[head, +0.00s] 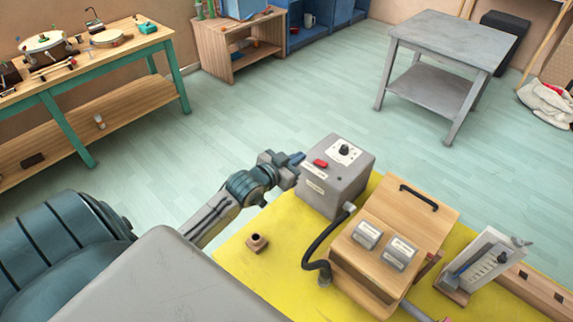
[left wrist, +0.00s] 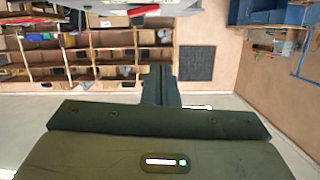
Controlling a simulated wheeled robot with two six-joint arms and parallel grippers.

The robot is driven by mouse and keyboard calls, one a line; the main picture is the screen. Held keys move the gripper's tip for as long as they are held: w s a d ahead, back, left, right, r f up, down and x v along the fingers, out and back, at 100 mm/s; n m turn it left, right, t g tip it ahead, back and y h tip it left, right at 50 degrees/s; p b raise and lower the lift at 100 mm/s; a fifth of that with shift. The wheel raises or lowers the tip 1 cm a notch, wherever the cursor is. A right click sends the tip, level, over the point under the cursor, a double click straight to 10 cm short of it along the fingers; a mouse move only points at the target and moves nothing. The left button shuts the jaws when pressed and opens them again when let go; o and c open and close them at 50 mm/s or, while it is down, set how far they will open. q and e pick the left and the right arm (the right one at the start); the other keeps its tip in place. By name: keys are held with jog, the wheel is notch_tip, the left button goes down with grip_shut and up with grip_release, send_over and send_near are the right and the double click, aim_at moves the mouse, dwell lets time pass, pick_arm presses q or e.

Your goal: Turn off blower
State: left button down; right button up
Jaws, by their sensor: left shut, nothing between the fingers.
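The blower looks to be the grey box (head: 345,188) on the yellow tabletop (head: 240,285). A red rocker switch (head: 320,163) and a black knob (head: 344,149) on a white dial plate sit on its top. My left gripper (head: 299,158) is shut and empty at the box's upper left edge, a short way left of the red switch. I cannot tell whether it touches the box. In the left wrist view, my shut fingers (left wrist: 158,72) point forward below the box's edge, and the red switch (left wrist: 144,10) shows at the top. My right gripper is not in view.
A black hose (head: 318,245) runs from the blower to a wooden box (head: 413,208) with a handle and two labelled blocks. A small brown block (head: 257,243) lies at left on the yellow top. A grey table (head: 445,42) stands at the back.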

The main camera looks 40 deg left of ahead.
pick_arm(q)
jog(key=v, duration=0.3)
jog(key=shift+s+a+r, duration=0.1)
jog(key=shift+s+a, duration=0.05)
jog(key=shift+s, duration=0.2)
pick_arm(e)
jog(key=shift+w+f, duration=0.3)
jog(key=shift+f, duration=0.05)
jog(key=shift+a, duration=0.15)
